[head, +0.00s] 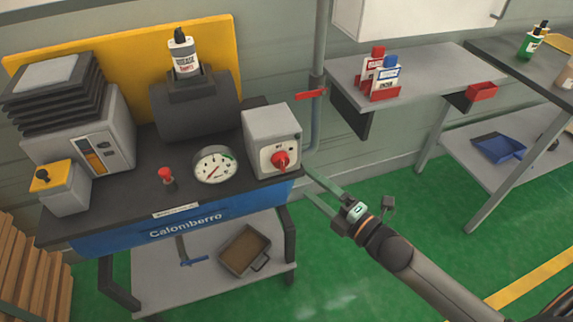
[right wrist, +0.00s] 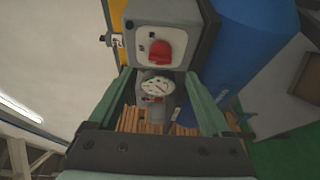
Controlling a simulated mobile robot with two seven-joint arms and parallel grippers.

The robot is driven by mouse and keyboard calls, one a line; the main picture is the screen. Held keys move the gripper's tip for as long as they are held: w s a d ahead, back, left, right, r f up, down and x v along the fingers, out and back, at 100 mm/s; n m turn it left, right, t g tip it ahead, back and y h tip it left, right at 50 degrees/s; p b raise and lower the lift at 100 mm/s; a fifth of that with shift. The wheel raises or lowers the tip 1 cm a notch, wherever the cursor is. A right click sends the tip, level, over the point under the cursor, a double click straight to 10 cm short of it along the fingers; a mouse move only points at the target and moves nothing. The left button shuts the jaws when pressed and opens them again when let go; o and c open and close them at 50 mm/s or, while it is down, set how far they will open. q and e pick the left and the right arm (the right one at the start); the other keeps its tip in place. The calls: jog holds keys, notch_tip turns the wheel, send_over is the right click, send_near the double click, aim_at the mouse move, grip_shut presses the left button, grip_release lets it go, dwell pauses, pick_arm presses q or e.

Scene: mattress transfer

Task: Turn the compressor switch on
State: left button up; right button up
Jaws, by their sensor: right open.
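The compressor switch is a red rotary knob (head: 280,160) on the front plate of a light grey box (head: 268,128), at the right end of the compressor bench. In the right wrist view the red knob (right wrist: 160,51) lies straight ahead, just beyond the fingertips. My right gripper (head: 308,183) is open and empty, just right of and slightly below the knob, apart from it as far as I can tell. Its two green fingers also show in the right wrist view (right wrist: 158,76), spread apart. My left gripper is not in view.
A pressure gauge (head: 215,165) and a small red button (head: 166,175) sit on the bench (head: 128,205) left of the box. A grey pipe with a red lever (head: 311,94) stands behind. A shelf (head: 430,77) holds bottles at right. Green floor (head: 400,205) is clear between.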

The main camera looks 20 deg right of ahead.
aim_at(285, 164)
jog(key=x, duration=0.9)
jog(key=shift+c, duration=0.4)
grip_shut()
